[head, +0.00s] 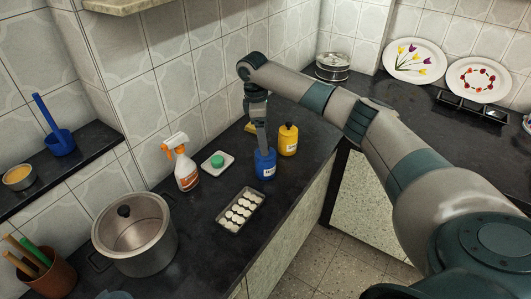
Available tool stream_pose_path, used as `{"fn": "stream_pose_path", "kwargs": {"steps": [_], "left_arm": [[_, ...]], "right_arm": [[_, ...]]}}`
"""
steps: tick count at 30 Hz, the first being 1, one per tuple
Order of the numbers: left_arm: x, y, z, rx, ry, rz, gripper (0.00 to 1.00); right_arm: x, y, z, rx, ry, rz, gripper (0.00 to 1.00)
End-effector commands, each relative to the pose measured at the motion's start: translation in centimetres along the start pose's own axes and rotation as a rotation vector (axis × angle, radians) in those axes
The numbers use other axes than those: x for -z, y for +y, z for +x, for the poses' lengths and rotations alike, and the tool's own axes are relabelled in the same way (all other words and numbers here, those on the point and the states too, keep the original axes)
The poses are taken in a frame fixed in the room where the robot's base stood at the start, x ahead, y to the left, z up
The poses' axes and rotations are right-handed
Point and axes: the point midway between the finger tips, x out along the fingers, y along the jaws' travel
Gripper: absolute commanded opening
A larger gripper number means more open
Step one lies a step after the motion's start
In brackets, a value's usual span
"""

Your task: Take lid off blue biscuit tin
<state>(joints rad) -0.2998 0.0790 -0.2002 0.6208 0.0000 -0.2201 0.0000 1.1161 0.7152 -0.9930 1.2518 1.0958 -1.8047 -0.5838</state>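The blue biscuit tin (266,168) stands upright on the dark counter, with a white label on its front. My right gripper (262,148) points down at the top of the tin, its fingertips at or just above the lid. The gripper covers part of the tin's top, so the lid and any contact are hard to make out. The gap between the fingers is too small to judge. My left gripper is not in view.
A tray of white pieces (228,228), a dish with a green item (230,170), a spray bottle (187,174) and a large pot (167,245) are nearby. The counter edge is right of the tin.

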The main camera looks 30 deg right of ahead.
Motion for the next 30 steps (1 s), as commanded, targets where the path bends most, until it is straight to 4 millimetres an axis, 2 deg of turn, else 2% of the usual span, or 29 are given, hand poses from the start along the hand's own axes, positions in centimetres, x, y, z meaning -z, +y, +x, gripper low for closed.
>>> {"fn": "stream_pose_path", "kwargs": {"steps": [5, 9, 15, 30], "left_arm": [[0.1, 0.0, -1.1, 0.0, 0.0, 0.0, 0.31], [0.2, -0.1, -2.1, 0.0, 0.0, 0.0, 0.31], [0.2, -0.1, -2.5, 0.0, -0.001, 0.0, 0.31], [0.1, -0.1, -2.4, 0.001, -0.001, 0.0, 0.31]], "right_arm": [[0.0, 0.3, 1.1, 0.003, -0.002, 0.001, 0.78], [0.0, 0.7, 2.9, 0.003, -0.003, 0.001, 0.78], [0.0, 0.7, 4.9, 0.001, -0.001, 0.0, 0.78], [0.0, 0.7, 5.1, 0.0, -0.001, -0.001, 0.78]]}}
